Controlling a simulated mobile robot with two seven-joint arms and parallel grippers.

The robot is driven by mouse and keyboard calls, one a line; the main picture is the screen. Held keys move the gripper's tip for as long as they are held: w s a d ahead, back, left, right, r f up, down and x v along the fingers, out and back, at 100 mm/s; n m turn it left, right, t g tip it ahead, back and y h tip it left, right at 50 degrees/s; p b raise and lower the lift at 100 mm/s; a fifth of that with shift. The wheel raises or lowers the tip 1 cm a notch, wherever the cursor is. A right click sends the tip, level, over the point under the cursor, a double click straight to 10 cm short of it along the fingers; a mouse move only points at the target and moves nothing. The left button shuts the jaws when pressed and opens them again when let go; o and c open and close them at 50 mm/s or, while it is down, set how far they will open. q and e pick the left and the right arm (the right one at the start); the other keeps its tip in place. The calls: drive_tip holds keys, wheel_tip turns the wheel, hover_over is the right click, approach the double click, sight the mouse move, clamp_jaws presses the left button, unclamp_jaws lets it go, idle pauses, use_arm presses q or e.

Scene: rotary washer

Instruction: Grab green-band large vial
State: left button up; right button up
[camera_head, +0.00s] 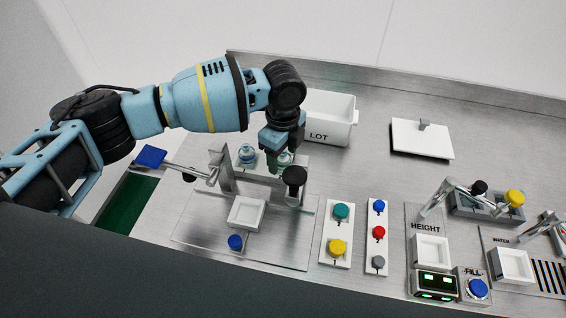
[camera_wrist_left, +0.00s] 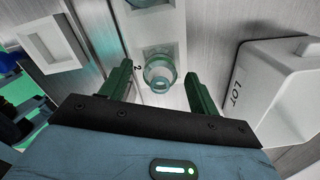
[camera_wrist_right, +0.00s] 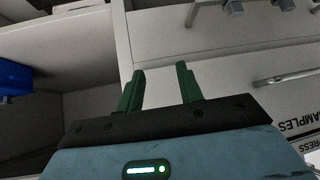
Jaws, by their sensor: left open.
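A clear glass vial with a pale green tint (camera_wrist_left: 160,74) stands in a white holder beside a mark "2" in the left wrist view. My left gripper (camera_wrist_left: 158,80) is open, with one green finger on each side of this vial and visible gaps between. In the head view, my left gripper (camera_head: 284,158) points down over this spot and mostly hides the vial. Another glass vial with a teal band (camera_head: 247,155) stands just left of it. My right gripper (camera_wrist_right: 160,78) is open and empty in the right wrist view.
A white LOT bin (camera_head: 330,118) stands close behind and right of my left gripper. A black knob (camera_head: 294,175) stands close in front of it. Button panels (camera_head: 338,262) are at the right.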

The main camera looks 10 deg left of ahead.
sight(283, 155)
use_arm(q)
drive_tip(key=c, duration=1.1)
drive_tip(key=shift+o, duration=0.2)
wheel_tip(283, 155, up, 10)
